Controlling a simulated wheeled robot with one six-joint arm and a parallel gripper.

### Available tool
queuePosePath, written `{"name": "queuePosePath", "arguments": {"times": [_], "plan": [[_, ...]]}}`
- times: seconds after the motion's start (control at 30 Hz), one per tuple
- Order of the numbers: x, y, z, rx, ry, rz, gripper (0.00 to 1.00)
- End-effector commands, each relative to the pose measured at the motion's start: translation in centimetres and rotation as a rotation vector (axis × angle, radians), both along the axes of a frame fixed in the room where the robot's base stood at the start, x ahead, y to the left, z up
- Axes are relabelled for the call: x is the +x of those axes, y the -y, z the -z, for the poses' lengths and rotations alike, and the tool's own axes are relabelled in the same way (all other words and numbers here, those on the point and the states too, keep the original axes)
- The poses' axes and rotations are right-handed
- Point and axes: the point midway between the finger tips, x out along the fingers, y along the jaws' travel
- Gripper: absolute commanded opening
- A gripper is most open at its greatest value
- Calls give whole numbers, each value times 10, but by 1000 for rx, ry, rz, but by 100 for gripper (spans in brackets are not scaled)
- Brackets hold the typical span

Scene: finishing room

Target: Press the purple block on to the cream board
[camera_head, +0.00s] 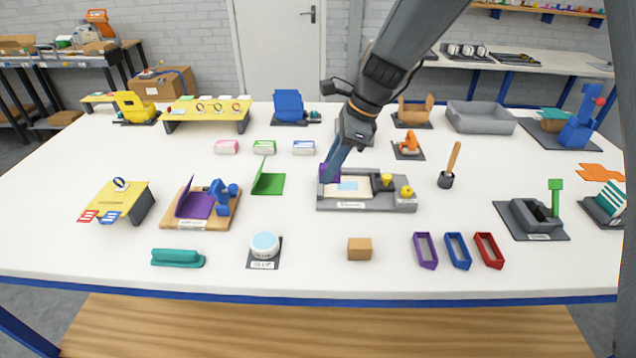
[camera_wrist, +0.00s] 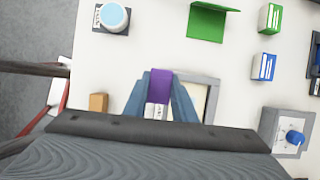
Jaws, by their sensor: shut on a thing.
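The purple block (camera_head: 328,174) is at the left end of the grey tray that holds the cream board (camera_head: 362,184). My gripper (camera_head: 331,168) reaches down from the upper right and is shut on the block. In the wrist view the purple block (camera_wrist: 160,84) sits between the two blue fingers (camera_wrist: 160,96), with the cream board (camera_wrist: 197,100) partly hidden behind the right finger. I cannot tell whether the block touches the board.
Yellow round pieces (camera_head: 406,192) stand at the tray's right end. A wooden-handled tool (camera_head: 450,166) stands to the right, a green angled piece (camera_head: 268,180) to the left. A wooden block (camera_head: 360,248) lies in front. White table is clear between them.

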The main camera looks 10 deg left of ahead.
Motion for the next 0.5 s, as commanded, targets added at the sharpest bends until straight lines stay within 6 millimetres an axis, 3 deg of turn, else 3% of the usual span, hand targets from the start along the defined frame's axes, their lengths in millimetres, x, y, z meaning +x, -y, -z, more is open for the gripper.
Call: {"name": "queuePosePath", "arguments": {"times": [0.1, 0.2, 0.3, 0.5], "plan": [[34, 10, 2, 0, -2, 4, 4], [56, 18, 7, -1, -2, 2, 4], [73, 25, 10, -2, -1, 4, 4], [88, 32, 15, -2, -1, 1, 4]]}}
